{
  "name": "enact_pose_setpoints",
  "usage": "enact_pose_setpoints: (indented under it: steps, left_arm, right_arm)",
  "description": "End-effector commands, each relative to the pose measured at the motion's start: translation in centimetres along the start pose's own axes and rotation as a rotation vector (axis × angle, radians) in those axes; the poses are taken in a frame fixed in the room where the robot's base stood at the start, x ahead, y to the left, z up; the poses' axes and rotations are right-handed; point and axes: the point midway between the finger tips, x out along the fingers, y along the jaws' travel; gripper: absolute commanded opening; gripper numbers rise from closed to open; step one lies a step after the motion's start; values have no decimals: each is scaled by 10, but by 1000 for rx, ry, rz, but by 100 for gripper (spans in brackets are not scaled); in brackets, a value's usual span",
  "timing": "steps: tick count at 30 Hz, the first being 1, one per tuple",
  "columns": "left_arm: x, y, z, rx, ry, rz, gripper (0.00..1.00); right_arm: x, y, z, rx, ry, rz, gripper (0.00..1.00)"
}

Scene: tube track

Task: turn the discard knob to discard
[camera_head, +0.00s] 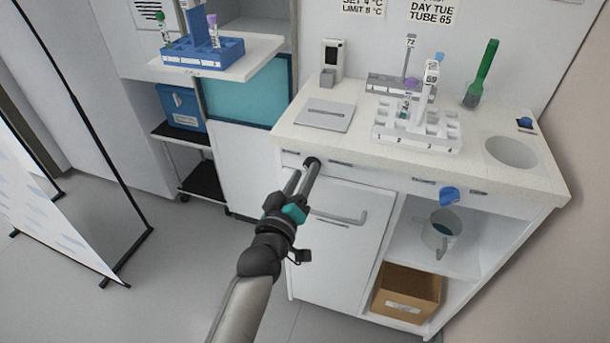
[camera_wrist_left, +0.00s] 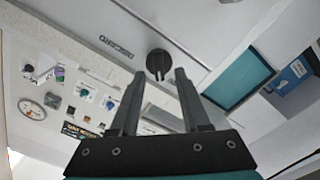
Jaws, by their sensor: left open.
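The discard knob (camera_head: 312,161) is a dark round knob on the front edge of the white counter, left of its middle. In the left wrist view the dark knob (camera_wrist_left: 158,60) lies just beyond my fingertips, close to the midline between them, with the printed word DISCARD beside it. My left gripper (camera_head: 301,176) is open and empty, with its two fingers reaching up toward the knob. In the left wrist view the gripper (camera_wrist_left: 158,78) shows a clear gap between its fingers. I cannot tell whether a finger touches the knob. My right gripper is out of view.
The counter (camera_head: 360,143) carries a white tube rack (camera_head: 418,138), a grey rack (camera_head: 390,84) and a flat grey plate (camera_head: 325,115). A cabinet handle (camera_head: 342,217) sits below the knob. A blue knob (camera_head: 449,196) is farther right. A shelf at left holds a blue rack (camera_head: 203,55).

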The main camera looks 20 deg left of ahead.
Motion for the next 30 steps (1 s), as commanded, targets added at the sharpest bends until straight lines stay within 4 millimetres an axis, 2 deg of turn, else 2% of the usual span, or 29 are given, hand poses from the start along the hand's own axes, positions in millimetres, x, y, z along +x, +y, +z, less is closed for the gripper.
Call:
enact_pose_setpoints:
  steps: [6, 15, 27, 30]
  left_arm:
    - [12, 0, 0, 0, 0, 0, 46]
    - [13, 0, 0, 0, 0, 0, 45]
    - [13, 0, 0, 0, 0, 0, 0]
    - [13, 0, 0, 0, 0, 0, 0]
  right_arm:
    - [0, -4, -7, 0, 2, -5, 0]
    - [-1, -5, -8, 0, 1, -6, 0]
    - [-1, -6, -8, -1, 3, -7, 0]
    - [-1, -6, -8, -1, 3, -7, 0]
